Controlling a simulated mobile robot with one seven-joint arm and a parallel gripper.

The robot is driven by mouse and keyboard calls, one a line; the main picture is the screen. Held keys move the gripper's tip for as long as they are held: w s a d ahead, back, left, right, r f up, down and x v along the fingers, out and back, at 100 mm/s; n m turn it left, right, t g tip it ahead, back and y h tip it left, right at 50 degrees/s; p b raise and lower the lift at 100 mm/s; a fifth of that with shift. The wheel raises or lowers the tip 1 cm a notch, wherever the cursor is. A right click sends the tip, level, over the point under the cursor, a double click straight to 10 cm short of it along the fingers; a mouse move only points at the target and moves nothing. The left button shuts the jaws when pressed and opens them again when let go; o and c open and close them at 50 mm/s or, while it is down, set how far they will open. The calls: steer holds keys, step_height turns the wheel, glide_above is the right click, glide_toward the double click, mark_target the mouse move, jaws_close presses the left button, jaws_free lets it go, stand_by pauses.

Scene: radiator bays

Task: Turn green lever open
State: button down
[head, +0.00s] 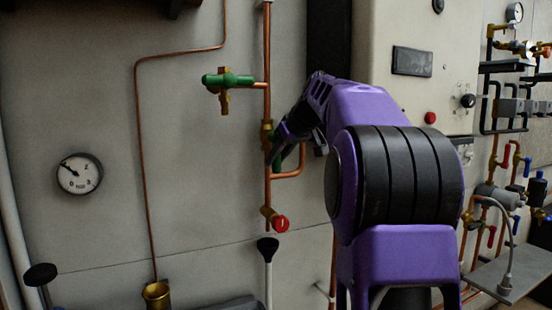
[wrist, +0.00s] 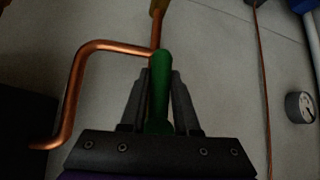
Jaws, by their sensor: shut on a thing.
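A green lever (wrist: 160,85) runs lengthwise between the two dark fingers of my gripper (wrist: 159,76) in the wrist view. The fingers are shut on it, one on each side. In the head view my gripper (head: 281,143) is at the vertical copper pipe, by a brass valve body (head: 267,134). Only a little of the held lever (head: 276,162) shows there, hanging downward; the rest is hidden by my gripper. A second green lever (head: 229,80) lies horizontal on a brass valve higher up and to the left, apart from my gripper.
A copper branch pipe (head: 291,174) bends close to my gripper; it also shows in the wrist view (wrist: 78,72). A red knob (head: 280,224) sits lower on the pipe. A round gauge (head: 80,174) is on the wall at left. More valves and pipes stand at far right.

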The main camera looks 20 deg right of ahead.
steer(key=c, duration=0.7)
jaws_free()
steer(key=shift+o, duration=0.2)
steer(key=p+v, duration=0.1)
steer(key=v, duration=1.6)
steer(key=shift+s+p, duration=0.2)
steer(key=shift+p, duration=0.2)
steer(key=shift+r, duration=0.1)
